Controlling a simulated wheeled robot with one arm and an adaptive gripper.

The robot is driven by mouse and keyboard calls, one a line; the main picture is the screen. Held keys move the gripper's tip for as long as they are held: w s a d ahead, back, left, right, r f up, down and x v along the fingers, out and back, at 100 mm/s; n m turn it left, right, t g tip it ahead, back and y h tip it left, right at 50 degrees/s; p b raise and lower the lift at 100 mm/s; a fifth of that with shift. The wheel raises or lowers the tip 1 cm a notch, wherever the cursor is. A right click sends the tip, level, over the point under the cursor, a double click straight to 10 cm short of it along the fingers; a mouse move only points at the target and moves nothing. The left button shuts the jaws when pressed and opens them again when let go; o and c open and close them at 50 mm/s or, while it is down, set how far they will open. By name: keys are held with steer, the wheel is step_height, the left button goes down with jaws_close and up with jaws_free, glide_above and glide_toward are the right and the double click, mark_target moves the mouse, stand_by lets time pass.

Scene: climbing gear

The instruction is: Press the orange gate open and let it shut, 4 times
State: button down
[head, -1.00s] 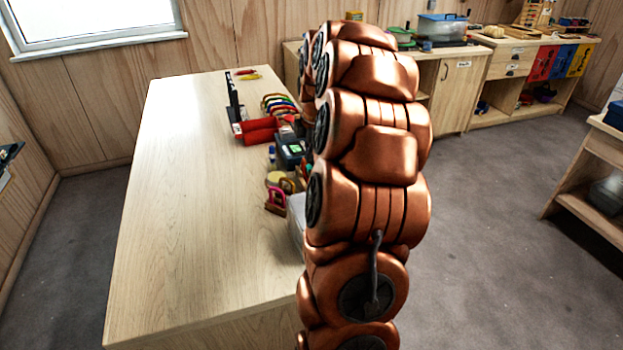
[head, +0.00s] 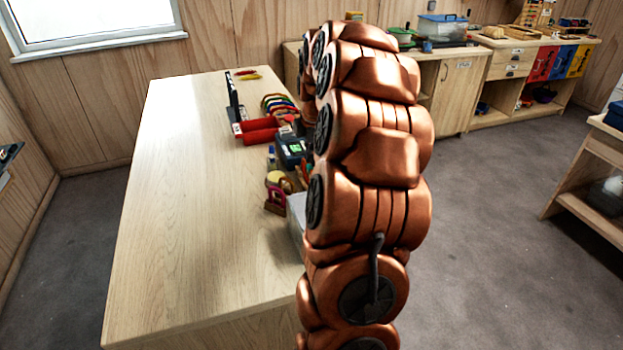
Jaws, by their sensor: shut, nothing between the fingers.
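Several coloured curved pieces, which look like carabiners (head: 279,104), stand in a row at the far right part of the wooden table, beside a dark upright panel (head: 233,98). Yellow, red, green and blue show among them. I cannot make out an orange gate for certain; my copper arm covers the area just right of the row. My gripper is hidden behind my own arm, so neither its fingers nor any contact with a gate can be seen.
On the wooden table (head: 190,200), red cylinders (head: 260,130), a dark device with a small screen (head: 292,150) and a pink-and-dark item (head: 274,199) sit close to my arm. The table's left half is clear. Cabinets (head: 452,90) line the back wall.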

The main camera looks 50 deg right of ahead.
mark_target(310, 167)
steer(key=shift+s+b+x, duration=0.15)
steer(key=shift+b+x, duration=0.3)
steer(key=shift+x, duration=0.3)
steer(key=shift+s+b+x, duration=0.15)
steer(key=shift+b+x, duration=0.25)
steer(key=shift+x, duration=0.35)
steer(key=shift+a, duration=0.2)
steer(key=shift+w+d+r+p+v, duration=0.15)
steer(key=shift+w+p+v, duration=0.15)
steer(key=shift+v, duration=0.85)
steer(key=shift+w+d+p+v, duration=0.15)
steer(key=shift+p+v, duration=0.1)
steer(key=shift+v, duration=0.85)
steer(key=shift+w+d+r+p+v, duration=0.1)
steer(key=shift+w+p+v, duration=0.2)
steer(key=shift+v, duration=0.85)
steer(key=shift+s, duration=0.1)
